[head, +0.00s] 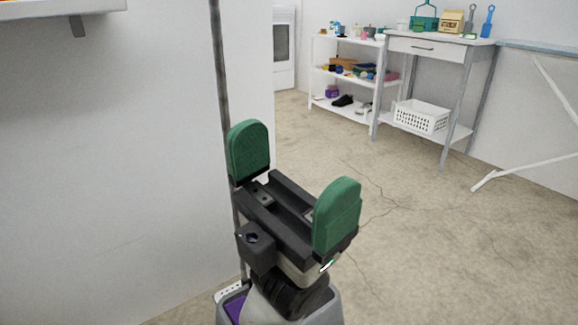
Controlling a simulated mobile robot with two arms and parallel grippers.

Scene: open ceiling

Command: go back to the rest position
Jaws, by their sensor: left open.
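My left gripper (296,190) is in the middle of the head view, raised above the floor. Its two green-padded fingers stand wide apart with nothing between them. The gripper is open and touches no object that I can see. My right gripper is not in the head view.
A white wall (110,180) fills the left side, with a shelf (60,10) at top left. At the back stand a white rack (345,80) with several items, a table (430,47) and a white basket (420,118). An ironing board (545,47) is at right. The cracked floor (440,240) is clear.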

